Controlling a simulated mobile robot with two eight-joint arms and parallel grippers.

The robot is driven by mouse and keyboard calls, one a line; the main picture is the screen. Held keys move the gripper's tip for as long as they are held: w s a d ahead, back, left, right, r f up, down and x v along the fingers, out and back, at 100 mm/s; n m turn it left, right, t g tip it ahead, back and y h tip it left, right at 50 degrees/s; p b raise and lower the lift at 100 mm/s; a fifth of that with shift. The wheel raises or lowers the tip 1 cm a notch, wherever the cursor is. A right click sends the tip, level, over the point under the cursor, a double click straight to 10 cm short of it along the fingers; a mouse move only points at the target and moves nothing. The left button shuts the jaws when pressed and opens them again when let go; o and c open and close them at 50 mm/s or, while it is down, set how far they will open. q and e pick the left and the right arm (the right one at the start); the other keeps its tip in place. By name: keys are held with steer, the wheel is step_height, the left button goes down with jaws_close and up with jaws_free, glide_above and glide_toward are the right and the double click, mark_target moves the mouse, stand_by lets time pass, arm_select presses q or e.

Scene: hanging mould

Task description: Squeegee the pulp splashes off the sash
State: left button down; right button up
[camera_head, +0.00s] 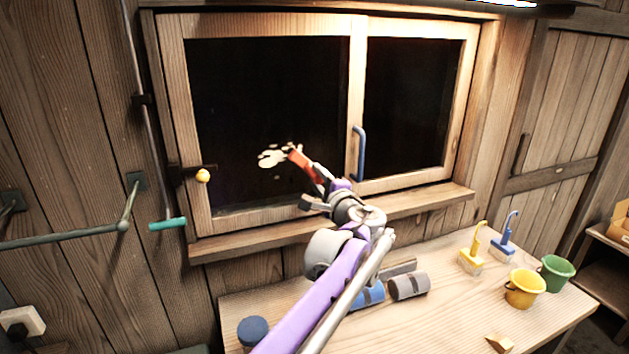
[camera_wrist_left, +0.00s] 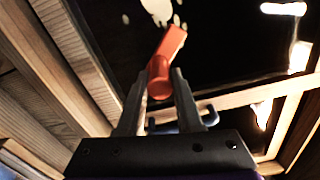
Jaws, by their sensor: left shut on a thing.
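The window sash (camera_head: 270,26) is a wooden frame with dark glass. Cream pulp splashes (camera_head: 271,158) are on the left pane, and they also show at the top of the left wrist view (camera_wrist_left: 158,10). My left gripper (camera_head: 318,180) is shut on a red-orange squeegee (camera_head: 299,156), which also shows between the fingers in the left wrist view (camera_wrist_left: 166,58). The squeegee's head is just right of the splashes and partly overlaps their edge in the head view. I cannot tell whether it touches the glass. My right gripper is not in view.
Below the sill, a wooden table (camera_head: 450,315) holds a yellow brush (camera_head: 471,255), a blue brush (camera_head: 504,243), a yellow bucket (camera_head: 524,288), a green bucket (camera_head: 556,272) and blue and grey cylinders. A blue handle (camera_head: 359,153) and a yellow-knobbed latch (camera_head: 202,175) protrude from the window.

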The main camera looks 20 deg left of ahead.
arm_select(q)
steer(key=shift+r, duration=0.45)
steer(key=shift+s+a, duration=3.5)
steer(key=shift+a, duration=1.2)
steer(key=shift+w+d+r, duration=0.2)
steer(key=shift+w+d, duration=1)
steer(key=shift+d, duration=0.35)
steer(key=shift+w+d+r, duration=0.25)
steer(key=shift+w+d, duration=0.9)
steer(key=shift+d, duration=0.45)
steer(key=shift+w+d+r, duration=0.2)
steer(key=shift+w+d, duration=1)
steer(key=shift+d, duration=0.35)
steer(key=shift+v, duration=2.85)
steer(key=shift+s+d+f, duration=0.1)
